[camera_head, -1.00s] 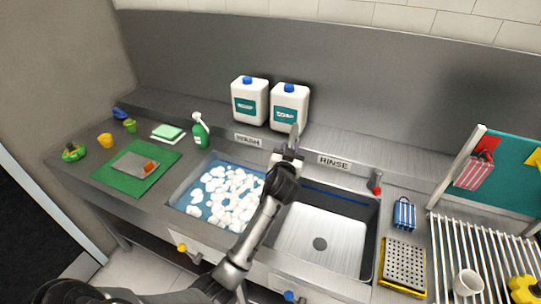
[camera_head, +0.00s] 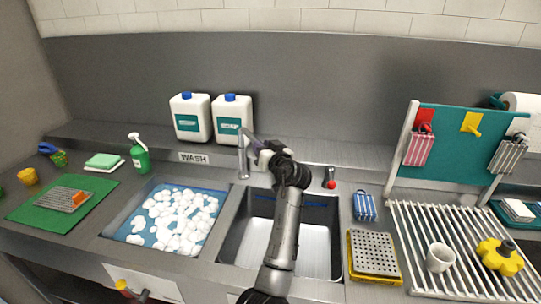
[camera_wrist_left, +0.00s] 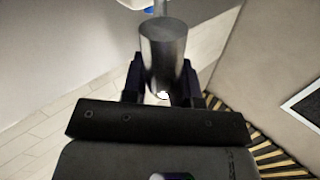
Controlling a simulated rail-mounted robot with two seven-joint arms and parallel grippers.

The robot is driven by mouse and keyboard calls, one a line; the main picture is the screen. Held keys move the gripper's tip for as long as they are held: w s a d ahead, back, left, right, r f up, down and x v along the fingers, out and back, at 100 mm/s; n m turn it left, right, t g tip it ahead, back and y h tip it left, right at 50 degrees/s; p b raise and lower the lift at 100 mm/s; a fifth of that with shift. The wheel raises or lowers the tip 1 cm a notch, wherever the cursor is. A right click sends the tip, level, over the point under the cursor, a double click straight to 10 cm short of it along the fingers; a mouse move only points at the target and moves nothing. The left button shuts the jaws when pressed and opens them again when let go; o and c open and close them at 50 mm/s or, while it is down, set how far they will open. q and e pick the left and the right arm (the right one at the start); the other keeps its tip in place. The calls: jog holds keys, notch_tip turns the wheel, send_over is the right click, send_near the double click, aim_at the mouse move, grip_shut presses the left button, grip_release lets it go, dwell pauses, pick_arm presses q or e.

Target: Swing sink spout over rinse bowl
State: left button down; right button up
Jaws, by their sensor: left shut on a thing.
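The metal sink spout (camera_head: 243,158) stands on the back ledge between the two bowls, its post upright, its upper part leaning right toward my gripper. My left gripper (camera_head: 264,155) is shut on the spout near its free end, over the back left part of the rinse bowl. In the left wrist view a grey metal cylinder, the spout (camera_wrist_left: 163,50), sits between the two dark fingers of the left gripper (camera_wrist_left: 160,85). The rinse bowl (camera_head: 258,245) is empty, partly hidden by my left arm. My right gripper is not in view.
The wash bowl (camera_head: 120,222) with white foam lies left. Two soap jugs (camera_head: 190,118) stand behind on the ledge. A red-topped tap (camera_head: 331,178) stands behind the rinse bowl's right side. A yellow-edged grate (camera_head: 374,252) and white drying rack (camera_head: 420,240) are at right.

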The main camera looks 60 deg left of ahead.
pick_arm(q)
jog(key=shift+w+f, duration=0.1)
dwell(0.3)
jog(key=c, duration=1)
grip_release()
jog(key=shift+o, duration=0.2)
jog(key=d, duration=1.3)
jog(key=shift+s+d+p, duration=0.3)
jog(key=shift+s+d, duration=0.05)
jog(key=shift+s, duration=0.1)
